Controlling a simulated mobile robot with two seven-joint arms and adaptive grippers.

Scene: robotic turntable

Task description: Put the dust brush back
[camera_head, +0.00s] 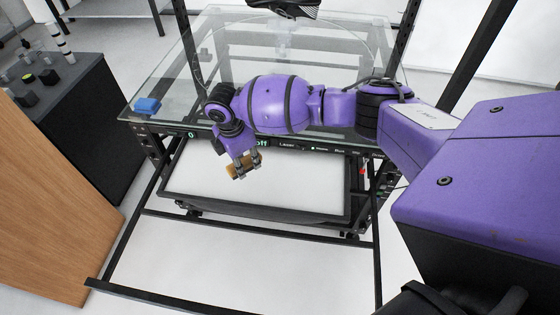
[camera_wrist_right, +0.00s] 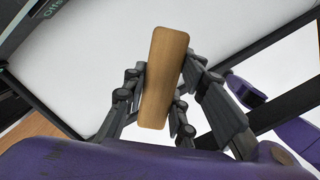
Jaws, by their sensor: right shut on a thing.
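My right gripper (camera_head: 247,163) is shut on the dust brush (camera_head: 238,172), in front of the glass table's front edge and above a white-topped tray. In the right wrist view the brush's wooden back (camera_wrist_right: 165,75) shows between the fingers of my right gripper (camera_wrist_right: 160,95). Its bristles are hidden in both views. My left gripper is not in view.
The glass-topped table (camera_head: 170,70) has a black front panel with lit text. A blue object (camera_head: 147,105) sits at its front left corner. The white tray (camera_head: 300,185) lies below, inside the frame. A dark cabinet (camera_head: 80,120) and a wooden panel (camera_head: 50,200) stand at left.

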